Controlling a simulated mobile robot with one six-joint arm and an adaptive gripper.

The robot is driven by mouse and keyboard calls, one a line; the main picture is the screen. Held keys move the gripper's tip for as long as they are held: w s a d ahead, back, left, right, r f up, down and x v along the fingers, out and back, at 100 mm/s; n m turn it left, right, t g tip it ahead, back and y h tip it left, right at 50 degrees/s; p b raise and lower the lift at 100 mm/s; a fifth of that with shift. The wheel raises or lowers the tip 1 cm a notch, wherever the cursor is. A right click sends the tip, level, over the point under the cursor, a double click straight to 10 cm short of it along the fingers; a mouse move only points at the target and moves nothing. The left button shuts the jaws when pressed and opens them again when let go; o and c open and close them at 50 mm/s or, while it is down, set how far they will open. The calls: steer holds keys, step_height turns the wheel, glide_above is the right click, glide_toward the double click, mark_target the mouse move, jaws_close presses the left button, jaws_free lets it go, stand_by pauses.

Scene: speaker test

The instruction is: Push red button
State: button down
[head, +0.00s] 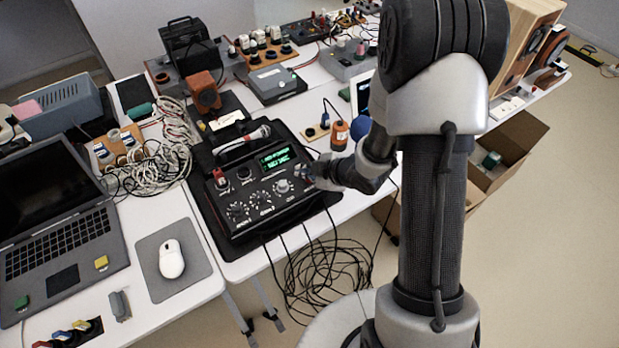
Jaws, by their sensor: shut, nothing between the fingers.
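A black test device (262,222) with a lit green display (276,159), several dials and a silver knob (283,186) sits on the white table. A small control with red on it (219,174) is at the left of its panel. My gripper (309,174) is shut and empty at the panel's right edge, right of the silver knob. My arm reaches it from the right. The gripper covers part of the panel there, so I cannot tell whether a red button lies under it or whether it touches the panel.
A laptop (55,240) and a white mouse (171,259) on a grey pad are left of the device. Tangled white cables (150,165) lie behind the mouse. Black cables (325,270) hang off the front edge.

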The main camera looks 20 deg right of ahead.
mark_target(307, 181)
steer(key=shift+f+b, duration=0.5)
stand_by(0.3)
steer(key=shift+r, duration=0.2)
steer(key=shift+r+p, duration=0.8)
steer(key=shift+p, duration=0.05)
step_height(307, 181, up, 6)
steer(key=p, duration=0.5)
